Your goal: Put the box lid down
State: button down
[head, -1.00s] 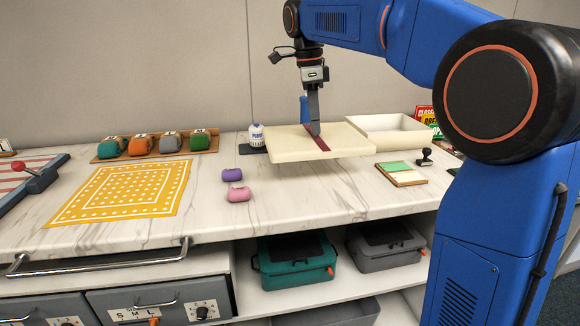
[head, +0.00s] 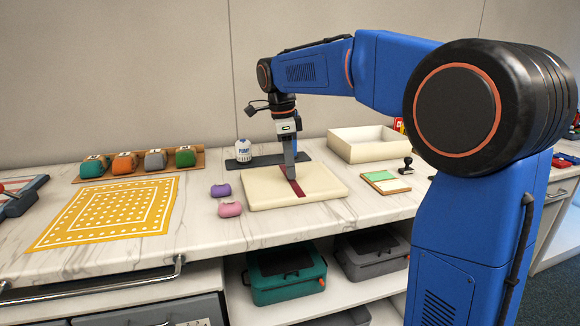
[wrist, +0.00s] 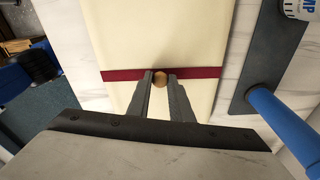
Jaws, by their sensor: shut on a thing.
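The box lid (head: 318,186) is a cream slab with a dark red band across it. In the head view it lies flat at counter height, right of the two small soft bundles; I see no clear gap under it. My gripper (head: 289,177) points down over its middle. In the wrist view my gripper (wrist: 160,80) is shut on a round wooden knob (wrist: 160,77) on the lid's red band (wrist: 205,72). The open cream box (head: 348,150) stands behind and to the right, apart from the lid.
Purple (head: 221,190) and pink (head: 230,208) bundles sit close to the lid's left edge. A white pump-labelled bottle (head: 244,151) stands on a dark mat behind. A green-and-white pad (head: 385,182) and a stamp (head: 407,166) lie to the right. A yellow dotted cloth (head: 110,210) covers the left counter.

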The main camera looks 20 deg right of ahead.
aim_at(286, 180)
jog(key=shift+f, duration=0.1)
jog(key=c, duration=1.6)
grip_release()
jog(key=r, duration=0.4)
jog(key=a+r, duration=0.1)
jog(key=r, duration=0.7)
jog(key=shift+w+a, duration=0.15)
jog(key=shift+a, duration=0.05)
